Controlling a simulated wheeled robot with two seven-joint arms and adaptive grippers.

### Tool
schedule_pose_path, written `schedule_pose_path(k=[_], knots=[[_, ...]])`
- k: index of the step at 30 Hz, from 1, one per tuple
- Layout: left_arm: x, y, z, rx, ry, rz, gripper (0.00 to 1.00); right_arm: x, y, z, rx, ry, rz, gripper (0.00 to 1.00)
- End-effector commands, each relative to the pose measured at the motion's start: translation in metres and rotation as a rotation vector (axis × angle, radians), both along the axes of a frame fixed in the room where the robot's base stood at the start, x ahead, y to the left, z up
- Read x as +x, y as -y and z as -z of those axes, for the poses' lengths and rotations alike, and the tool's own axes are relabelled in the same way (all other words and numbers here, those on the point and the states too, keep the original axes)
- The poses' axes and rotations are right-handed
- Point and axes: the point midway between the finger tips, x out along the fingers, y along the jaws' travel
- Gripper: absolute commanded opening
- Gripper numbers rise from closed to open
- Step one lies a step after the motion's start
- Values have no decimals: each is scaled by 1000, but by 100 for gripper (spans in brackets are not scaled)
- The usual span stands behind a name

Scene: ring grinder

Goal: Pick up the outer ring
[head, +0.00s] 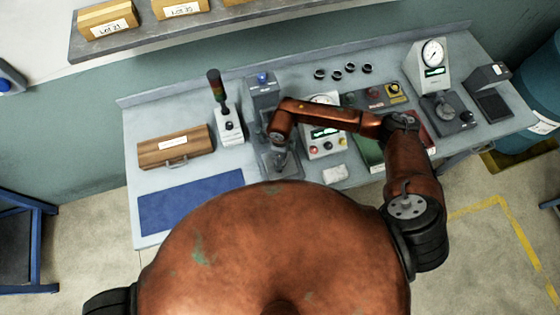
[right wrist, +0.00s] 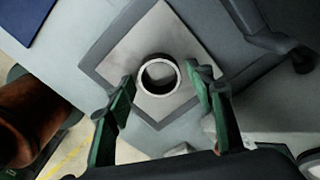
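A pale metal ring (right wrist: 158,92) stands on a light square plate with a dark border (right wrist: 125,50) in the right wrist view. I look down into its dark bore. My right gripper (right wrist: 161,80) is open, its green fingers apart with the tips on either side of the ring, near it. I cannot tell whether they touch it. In the head view my right gripper (head: 280,160) is small, over the grinder station (head: 265,90), and the ring cannot be made out there. My left gripper is not in view.
Several small dark rings (head: 337,75) lie at the bench's back. A gauge box (head: 325,112) stands right of the station, a signal lamp (head: 229,122) and wooden case (head: 175,147) left. A blue mat (head: 188,200) lies clear at the left front. A dial gauge (head: 432,60) stands at right.

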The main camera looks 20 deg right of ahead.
Motion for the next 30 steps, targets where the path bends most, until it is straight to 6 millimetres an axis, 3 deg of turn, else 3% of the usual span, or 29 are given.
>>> schedule_pose_path(k=[16,25,30], knots=[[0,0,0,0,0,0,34,0,0,0,0,0,0,10],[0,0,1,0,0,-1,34,1,0,-3,1,0,0,10],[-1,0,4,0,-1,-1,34,1,-1,-15,1,2,0,10]])
